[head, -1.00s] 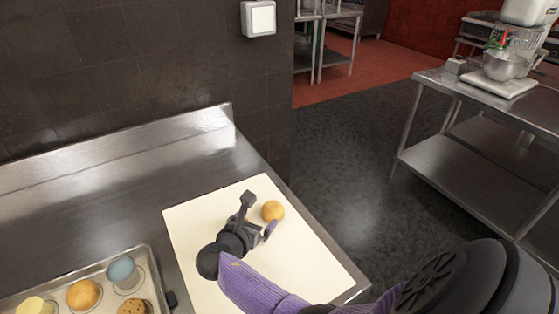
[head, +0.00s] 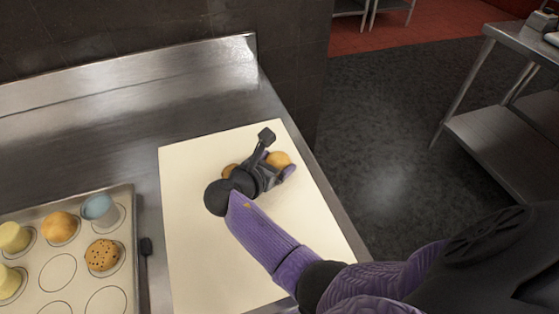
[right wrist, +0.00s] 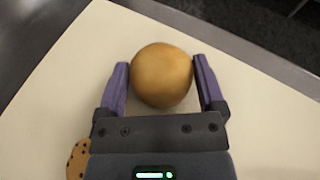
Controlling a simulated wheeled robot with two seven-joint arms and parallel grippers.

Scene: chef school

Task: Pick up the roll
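The roll (head: 279,159) is a round golden-brown bun on a pale cream board (head: 190,270). It also shows in the right wrist view (right wrist: 162,76). My right gripper (head: 279,153) is low over the board with its purple-lined fingers apart, one on each side of the roll. In the right wrist view the fingers (right wrist: 162,75) stand very close to its sides; I cannot tell whether they touch it. A chocolate-chip cookie (right wrist: 78,158) lies beside the gripper, mostly hidden. My left gripper is not in view.
A metal tray (head: 125,200) at the left holds another bun (head: 59,227), a cookie (head: 102,255), a blue cup (head: 100,209) and pale yellow pieces (head: 14,236). The steel counter (head: 140,105) is clear behind the board.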

